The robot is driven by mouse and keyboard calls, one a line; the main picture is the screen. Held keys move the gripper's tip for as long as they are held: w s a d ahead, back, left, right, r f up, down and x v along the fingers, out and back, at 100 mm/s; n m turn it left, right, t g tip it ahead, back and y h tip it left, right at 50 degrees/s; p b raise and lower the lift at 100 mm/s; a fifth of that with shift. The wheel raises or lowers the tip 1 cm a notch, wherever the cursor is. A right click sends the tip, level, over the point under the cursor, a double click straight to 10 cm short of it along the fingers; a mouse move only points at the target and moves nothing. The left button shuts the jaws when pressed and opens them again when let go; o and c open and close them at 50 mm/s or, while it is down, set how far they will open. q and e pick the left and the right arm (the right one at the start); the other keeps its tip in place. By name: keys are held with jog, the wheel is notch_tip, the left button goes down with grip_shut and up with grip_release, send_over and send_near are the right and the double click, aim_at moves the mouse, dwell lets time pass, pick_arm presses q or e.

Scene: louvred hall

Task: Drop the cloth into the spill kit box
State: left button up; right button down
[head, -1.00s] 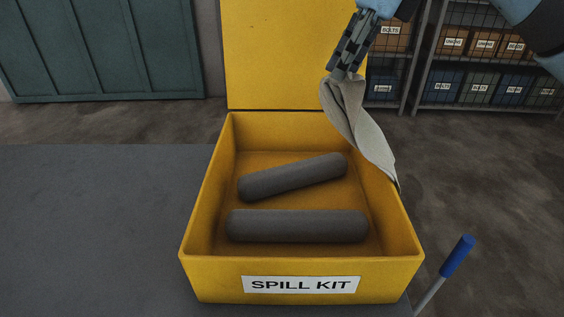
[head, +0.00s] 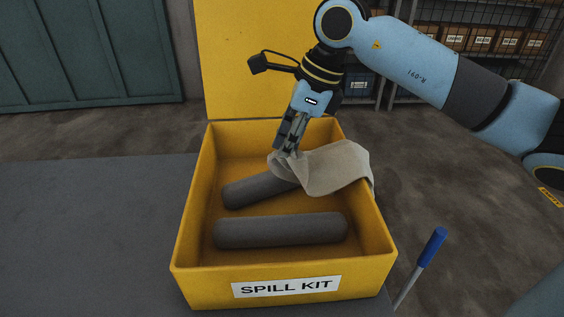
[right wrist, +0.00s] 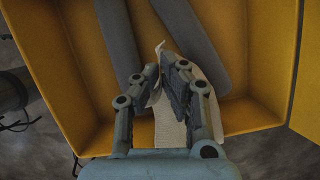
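The grey-beige cloth (head: 338,168) hangs from my right gripper (head: 285,152) at its left end and spreads to the right, over the right wall of the spill kit box. My right gripper is inside the box's outline and shut on the bunched end of the cloth. In the right wrist view the cloth (right wrist: 170,128) shows between the fingers (right wrist: 160,68), with a small tip past them. The yellow spill kit box (head: 205,283) stands open, its lid (head: 230,60) upright behind. My left gripper is not in view.
Two dark grey rolls lie in the box, the front one (head: 280,231) clear and the rear one (head: 250,190) partly hidden by the cloth. A blue-handled tool (head: 432,247) stands close to the right of the box. Shelves with bins (head: 480,40) stand behind.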

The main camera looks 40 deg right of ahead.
jog(key=shift+f, duration=0.1)
jog(key=shift+c, duration=0.8)
grip_release()
notch_tip(320, 180, up, 6)
jog(key=g+h+p, duration=0.1)
jog(key=p, duration=0.1)
jog(key=shift+s+d+g+h, duration=0.3)
jog(key=shift+s+d+g, duration=0.05)
jog(key=shift+s+g, duration=0.1)
